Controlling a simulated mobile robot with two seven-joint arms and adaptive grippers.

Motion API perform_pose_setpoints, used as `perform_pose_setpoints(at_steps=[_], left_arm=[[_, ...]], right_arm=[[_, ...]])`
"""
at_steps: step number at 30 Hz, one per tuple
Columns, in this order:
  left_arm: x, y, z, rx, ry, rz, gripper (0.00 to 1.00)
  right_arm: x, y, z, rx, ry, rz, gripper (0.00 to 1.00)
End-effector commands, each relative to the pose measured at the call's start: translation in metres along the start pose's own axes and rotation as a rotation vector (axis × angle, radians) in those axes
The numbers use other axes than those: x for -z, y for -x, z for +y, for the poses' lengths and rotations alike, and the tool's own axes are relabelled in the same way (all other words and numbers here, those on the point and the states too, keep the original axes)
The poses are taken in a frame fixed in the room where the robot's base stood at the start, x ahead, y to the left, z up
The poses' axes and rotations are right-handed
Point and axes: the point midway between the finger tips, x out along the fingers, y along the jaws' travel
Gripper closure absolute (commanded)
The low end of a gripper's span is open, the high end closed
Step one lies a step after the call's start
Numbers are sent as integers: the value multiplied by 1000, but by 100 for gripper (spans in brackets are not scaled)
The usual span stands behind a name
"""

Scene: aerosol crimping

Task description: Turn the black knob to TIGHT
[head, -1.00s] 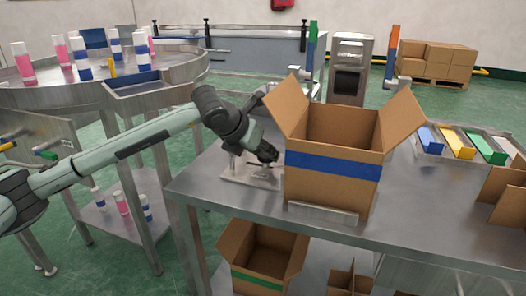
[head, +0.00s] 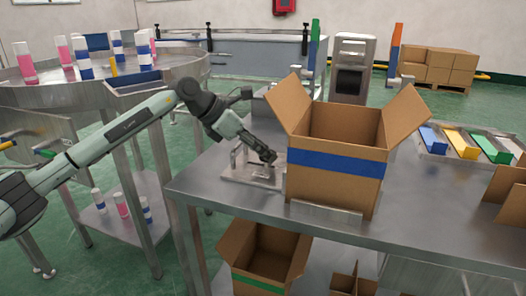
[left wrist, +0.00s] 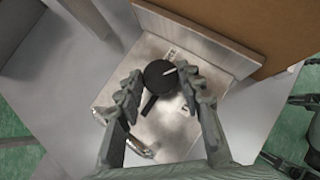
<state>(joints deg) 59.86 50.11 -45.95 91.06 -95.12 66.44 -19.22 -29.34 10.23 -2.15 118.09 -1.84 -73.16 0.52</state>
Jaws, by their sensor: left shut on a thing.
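The line points up and to the right. My left gripper (left wrist: 160,84) has one finger on each side of the knob and is shut on it. In the head view my left gripper (head: 268,157) is low over the fixture (head: 245,181), left of the cardboard box; it hides the knob there. I cannot read any TIGHT marking.
The open cardboard box (head: 333,185) with a blue band stands close to the right of the gripper. A metal bracket (head: 325,212) lies along its front. Coloured trays (head: 455,143) lie farther back.

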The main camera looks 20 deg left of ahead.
Motion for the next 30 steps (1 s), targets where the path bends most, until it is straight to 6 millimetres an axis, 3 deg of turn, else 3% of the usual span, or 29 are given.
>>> perform_pose_setpoints(at_steps=[19, 30], left_arm=[[-5, -2, 9, 436, -432, -1, 92], [-6, -4, 11, 614, -615, 1, 92]], right_arm=[[-3, -3, 0, 1, 0, -6, 60], [2, 5, 0, -2, 0, 2, 60]])
